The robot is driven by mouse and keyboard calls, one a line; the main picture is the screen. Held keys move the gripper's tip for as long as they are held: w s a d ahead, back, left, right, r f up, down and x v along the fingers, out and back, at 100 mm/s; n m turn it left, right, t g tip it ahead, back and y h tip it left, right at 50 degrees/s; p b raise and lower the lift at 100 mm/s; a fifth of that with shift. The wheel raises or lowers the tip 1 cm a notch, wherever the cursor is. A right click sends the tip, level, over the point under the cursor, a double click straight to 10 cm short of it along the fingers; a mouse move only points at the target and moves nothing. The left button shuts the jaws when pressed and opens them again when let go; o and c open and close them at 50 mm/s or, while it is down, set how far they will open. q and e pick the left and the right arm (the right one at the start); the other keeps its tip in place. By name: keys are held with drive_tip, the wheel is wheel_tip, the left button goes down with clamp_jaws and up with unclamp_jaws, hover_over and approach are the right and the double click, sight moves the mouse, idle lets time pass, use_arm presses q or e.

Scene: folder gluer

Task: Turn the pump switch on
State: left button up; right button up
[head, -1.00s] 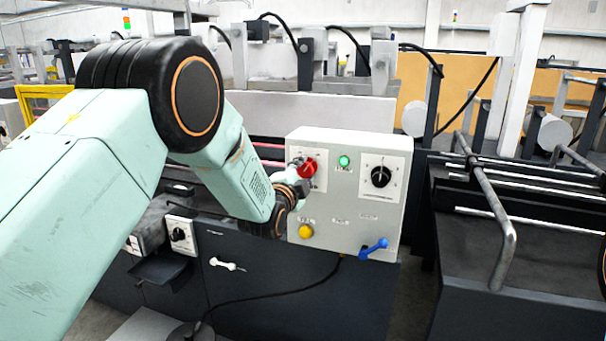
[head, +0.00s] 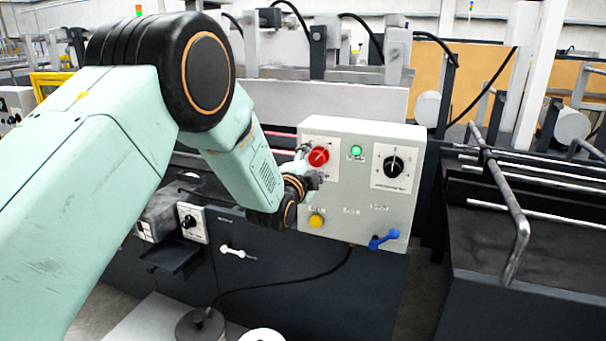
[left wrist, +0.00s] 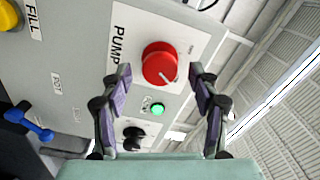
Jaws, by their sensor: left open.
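The pump switch is a round red knob (head: 318,156) with a pale pointer line, on a white plate at the upper left of the grey control box (head: 345,190). In the left wrist view, the red knob (left wrist: 160,63) sits by the word PUMP. My left gripper (head: 306,158) is at the knob's left edge in the head view. In the left wrist view my left gripper (left wrist: 160,76) is open, with one finger on each side of the knob and a gap to each. I cannot tell how deep the fingertips reach. My right gripper is not in view.
A lit green lamp (head: 356,152) and a black knob (head: 393,166) lie right of the switch. A yellow button (head: 316,220) and a blue-handled lever (head: 384,240) are lower on the box. Metal rails (head: 518,235) stand at the right.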

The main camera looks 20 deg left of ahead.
use_arm(q)
drive_tip(key=s, duration=1.1)
drive_tip(key=shift+a, duration=0.2)
drive_tip(key=shift+w, duration=0.1)
drive_tip(key=s+f+n+g+b, duration=0.2)
drive_tip(key=s+f+n+g, duration=0.5)
drive_tip(key=f, duration=0.7)
drive_tip(key=s+f+n+g+b, duration=0.25)
drive_tip(key=s+f+n, duration=0.25)
drive_tip(key=s+f, duration=0.65)
drive_tip(key=s+f+n+g+b, duration=0.1)
drive_tip(key=s+f+g, duration=0.3)
drive_tip(key=s+f, duration=0.6)
drive_tip(key=s+f+n+g+b, duration=0.2)
drive_tip(key=s+f+g+b, duration=0.2)
drive_tip(key=s+f, duration=0.6)
drive_tip(key=s, duration=0.6)
drive_tip(key=shift+a+f+y, duration=0.15)
drive_tip(key=shift+a+y, duration=0.05)
drive_tip(key=shift+y, duration=0.1)
drive_tip(key=shift+g, duration=0.25)
drive_tip(key=shift+c, duration=0.2)
